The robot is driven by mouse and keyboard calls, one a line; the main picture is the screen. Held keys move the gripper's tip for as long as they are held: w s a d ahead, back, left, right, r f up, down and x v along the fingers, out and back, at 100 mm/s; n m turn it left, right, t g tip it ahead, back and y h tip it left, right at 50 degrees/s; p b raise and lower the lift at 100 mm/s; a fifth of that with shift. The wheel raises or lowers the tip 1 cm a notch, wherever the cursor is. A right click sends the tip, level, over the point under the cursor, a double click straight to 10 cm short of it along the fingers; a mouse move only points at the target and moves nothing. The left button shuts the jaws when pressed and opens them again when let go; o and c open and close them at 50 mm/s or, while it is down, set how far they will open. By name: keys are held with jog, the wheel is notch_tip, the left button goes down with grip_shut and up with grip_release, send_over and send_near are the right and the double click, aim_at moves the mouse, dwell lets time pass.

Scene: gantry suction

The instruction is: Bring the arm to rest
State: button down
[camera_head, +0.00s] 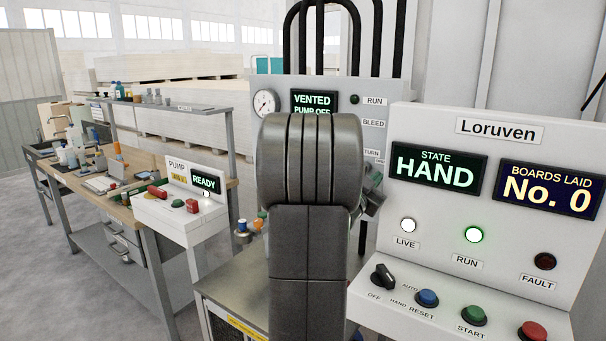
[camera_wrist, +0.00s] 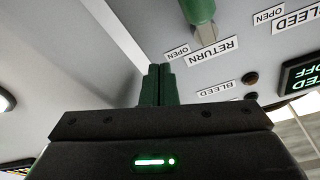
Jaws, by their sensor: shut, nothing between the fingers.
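My arm stands upright in the middle of the head view, its thick dark grey links covering part of the panel behind it. My gripper (camera_wrist: 159,72) shows in the wrist view with its two dark green fingers shut together and nothing between them. The fingers point toward a grey panel (camera_wrist: 120,45) with RETURN and BLEED labels. A green valve handle (camera_wrist: 199,10) is above and right of the fingertips, apart from them in the picture. In the head view the fingers are hidden behind my arm.
The Loruven console (camera_head: 430,215) stands close on the right, reading HAND and No. 0. The valve panel (camera_head: 270,125) behind my arm reads VENTED, PUMP OFF. A pump box (camera_head: 180,222) reading READY sits on the workbench (camera_head: 150,215) at left. Open floor (camera_head: 40,275) lies far left.

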notch_tip(320, 180, up, 2)
jog(key=n+p, duration=0.3)
jog(key=n+t+y+p, duration=0.1)
jog(key=n+p, duration=0.1)
jog(key=shift+a+r+n+p, duration=0.1)
jog(key=shift+r+n+p, duration=0.15)
jog(key=shift+n+p, duration=0.1)
jog(key=shift+s+a+r, duration=0.1)
jog(key=shift+r, duration=0.05)
